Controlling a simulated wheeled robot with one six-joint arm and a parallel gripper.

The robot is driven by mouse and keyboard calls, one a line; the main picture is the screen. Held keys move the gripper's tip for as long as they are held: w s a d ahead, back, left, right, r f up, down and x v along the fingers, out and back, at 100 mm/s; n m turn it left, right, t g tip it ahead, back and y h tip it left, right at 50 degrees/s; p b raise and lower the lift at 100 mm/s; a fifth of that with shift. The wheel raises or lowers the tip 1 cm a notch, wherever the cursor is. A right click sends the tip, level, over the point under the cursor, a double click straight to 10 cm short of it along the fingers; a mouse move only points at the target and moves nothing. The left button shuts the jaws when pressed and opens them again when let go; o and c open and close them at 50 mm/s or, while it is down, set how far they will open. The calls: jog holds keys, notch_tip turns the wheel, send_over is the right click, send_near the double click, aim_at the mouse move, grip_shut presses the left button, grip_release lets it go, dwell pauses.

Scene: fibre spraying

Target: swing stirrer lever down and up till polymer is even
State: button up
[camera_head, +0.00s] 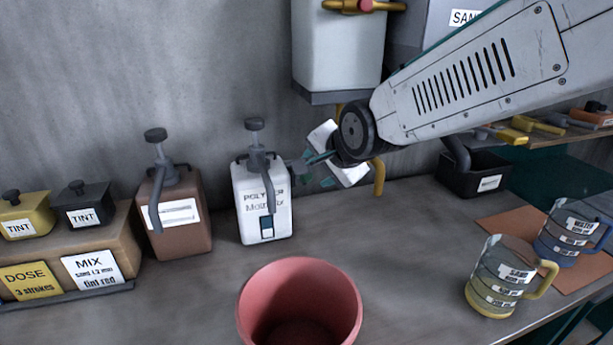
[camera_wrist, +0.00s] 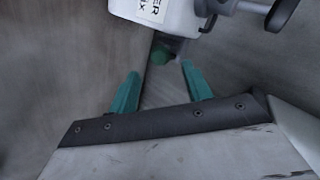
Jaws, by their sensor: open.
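The white polymer container (camera_head: 250,222) stands on the bench with a dark pump head and a hanging spout on top. A grey stirrer lever (camera_head: 298,165) juts from its upper right side. My gripper (camera_head: 318,158) reaches in from the right, close to the lever's end; my wrist partly hides that spot. In the wrist view the container (camera_wrist: 178,18) is at the top, and a green-tipped grip (camera_wrist: 160,54) shows just beyond my open green fingers (camera_wrist: 160,74), roughly between their tips. I cannot tell whether they touch it. The polymer inside is hidden.
A brown pump container (camera_head: 178,228) stands left of the polymer, beside two TINT pots on a block. A red bucket (camera_head: 300,285) is in front. A white tank (camera_head: 338,45) with a yellow pipe hangs behind my wrist. Two jugs (camera_head: 497,280) stand on the right.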

aim_at(306, 176)
jog(key=shift+x, duration=3.8)
jog(key=shift+c, duration=0.2)
grip_shut()
